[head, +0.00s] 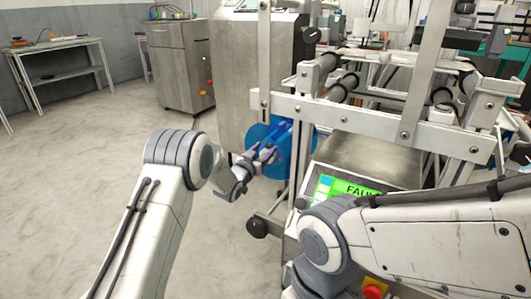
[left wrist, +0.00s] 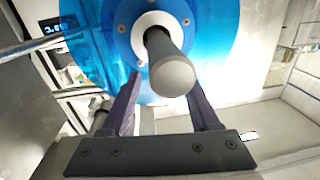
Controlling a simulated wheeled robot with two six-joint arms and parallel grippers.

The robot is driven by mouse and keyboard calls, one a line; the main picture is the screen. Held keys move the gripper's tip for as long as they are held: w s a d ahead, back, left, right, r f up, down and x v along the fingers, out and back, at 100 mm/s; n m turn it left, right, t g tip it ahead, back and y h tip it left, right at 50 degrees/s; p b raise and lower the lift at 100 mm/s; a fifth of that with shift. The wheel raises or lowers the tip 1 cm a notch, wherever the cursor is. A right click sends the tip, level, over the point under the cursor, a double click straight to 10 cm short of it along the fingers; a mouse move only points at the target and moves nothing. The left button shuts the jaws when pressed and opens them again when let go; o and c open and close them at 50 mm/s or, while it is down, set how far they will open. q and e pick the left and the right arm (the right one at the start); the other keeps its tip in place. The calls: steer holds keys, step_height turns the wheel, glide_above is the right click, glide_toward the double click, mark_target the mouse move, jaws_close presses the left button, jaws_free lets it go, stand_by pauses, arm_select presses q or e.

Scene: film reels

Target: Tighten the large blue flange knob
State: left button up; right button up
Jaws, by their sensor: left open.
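The large blue flange (head: 258,134) is a translucent blue disc on the front of the grey machine in the head view. In the left wrist view the blue flange (left wrist: 95,40) fills the top, with a white hub (left wrist: 146,24) and a dark shaft ending in a rounded grey tip (left wrist: 172,75) that points at the camera. My left gripper (head: 264,154) is in front of the disc. In the left wrist view its two dark purple fingers (left wrist: 164,88) are open, one to each side of the grey tip, with gaps visible. My right gripper is out of view.
A green screen (head: 345,188) with partly covered text sits right of the flange. A white frame with rollers (head: 330,62) stands above it. My right arm crosses the lower right. A red button (head: 373,291) is at the bottom. The floor at left is clear.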

arm_select(q)
steer(key=shift+w+d, duration=0.3)
steer(key=shift+w, duration=0.3)
jaws_close()
steer(key=shift+r, duration=0.1)
